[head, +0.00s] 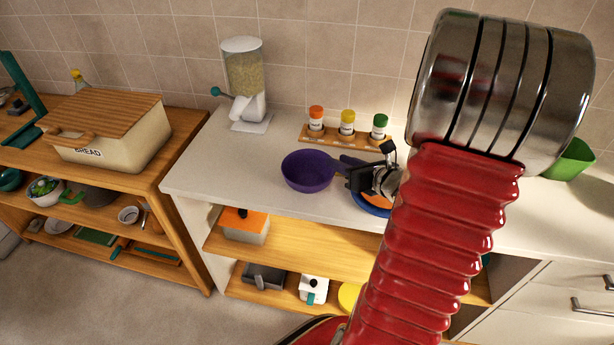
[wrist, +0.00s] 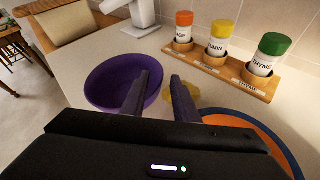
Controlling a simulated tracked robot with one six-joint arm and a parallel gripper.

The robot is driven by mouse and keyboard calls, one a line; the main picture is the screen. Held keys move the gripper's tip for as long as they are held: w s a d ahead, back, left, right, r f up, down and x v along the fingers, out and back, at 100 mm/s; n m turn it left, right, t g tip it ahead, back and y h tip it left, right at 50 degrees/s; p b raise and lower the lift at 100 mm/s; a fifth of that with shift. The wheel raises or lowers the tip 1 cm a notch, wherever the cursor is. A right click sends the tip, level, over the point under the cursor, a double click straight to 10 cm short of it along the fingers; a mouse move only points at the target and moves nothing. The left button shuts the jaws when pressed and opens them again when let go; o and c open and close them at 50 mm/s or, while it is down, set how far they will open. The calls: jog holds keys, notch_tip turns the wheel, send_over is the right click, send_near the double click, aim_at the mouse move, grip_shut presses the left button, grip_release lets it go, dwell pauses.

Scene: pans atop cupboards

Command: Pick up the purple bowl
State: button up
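The purple bowl (head: 306,172) stands upright on the white counter, near its front edge. It also shows in the wrist view (wrist: 112,82), left of centre, and looks empty. My gripper (head: 345,162) is at the bowl's right side in the head view. In the wrist view my gripper (wrist: 160,78) has its two dark fingers apart, with nothing held between them. The left finger overlaps the bowl's right part, and the right finger is outside the rim. I cannot tell whether either finger touches the bowl. The left finger hides part of the bowl's near right side.
A wooden rack (wrist: 228,75) with three spice jars stands behind the bowl. An orange plate with a blue rim (wrist: 245,123) lies under and right of my gripper. A small yellow item (wrist: 184,97) is beside the right finger. A grain dispenser (head: 244,80) stands at the back.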

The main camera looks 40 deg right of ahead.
jog(key=x, duration=0.4)
jog(key=shift+f, duration=0.1)
dwell(0.4)
grip_shut()
dwell(0.4)
